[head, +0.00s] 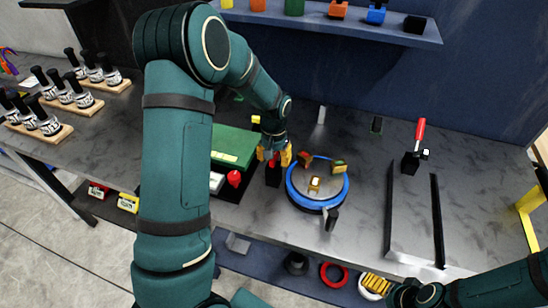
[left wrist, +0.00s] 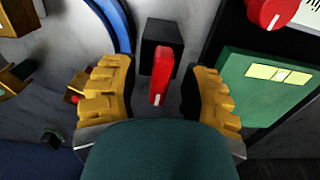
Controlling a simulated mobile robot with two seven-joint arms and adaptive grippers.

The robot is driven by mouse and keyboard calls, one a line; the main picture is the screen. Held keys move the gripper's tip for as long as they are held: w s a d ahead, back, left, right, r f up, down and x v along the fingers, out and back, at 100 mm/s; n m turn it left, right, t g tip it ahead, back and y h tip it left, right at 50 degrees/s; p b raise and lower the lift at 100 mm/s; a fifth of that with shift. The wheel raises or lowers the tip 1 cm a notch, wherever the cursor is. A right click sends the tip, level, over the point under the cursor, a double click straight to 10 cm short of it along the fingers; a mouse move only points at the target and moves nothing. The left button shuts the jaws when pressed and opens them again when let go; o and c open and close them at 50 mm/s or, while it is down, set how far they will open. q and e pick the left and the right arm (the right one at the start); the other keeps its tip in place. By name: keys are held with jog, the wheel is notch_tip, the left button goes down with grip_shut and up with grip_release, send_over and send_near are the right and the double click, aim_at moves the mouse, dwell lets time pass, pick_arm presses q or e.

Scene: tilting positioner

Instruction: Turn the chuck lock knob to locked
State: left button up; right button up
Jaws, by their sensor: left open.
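The chuck lock knob is a red lever handle (left wrist: 160,80) with a white mark, on a black block (left wrist: 162,42). In the head view the block (head: 273,176) stands just left of the round chuck with its blue rim (head: 297,199). My left gripper (left wrist: 160,70) is open, with one yellow finger on each side of the red knob. Gaps show between the knob and both fingers in the wrist view. In the head view my left gripper (head: 274,155) hangs over the knob and partly hides it. My right arm shows at the lower right; its fingers do not show.
A green-topped box (head: 233,146) with another red knob (head: 234,179) stands left of the block. Toolholders on wooden racks (head: 75,106) stand far left.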

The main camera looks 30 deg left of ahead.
pick_arm(q)
grip_shut()
jog(key=shift+m, duration=0.3)
jog(key=m, duration=0.3)
jog(key=shift+s+f+m, duration=0.1)
jog(key=shift+m, duration=0.3)
jog(key=m, duration=0.9)
jog(key=shift+p, duration=0.35)
jog(key=shift+m+p, duration=0.55)
jog(key=shift+m, duration=1.65)
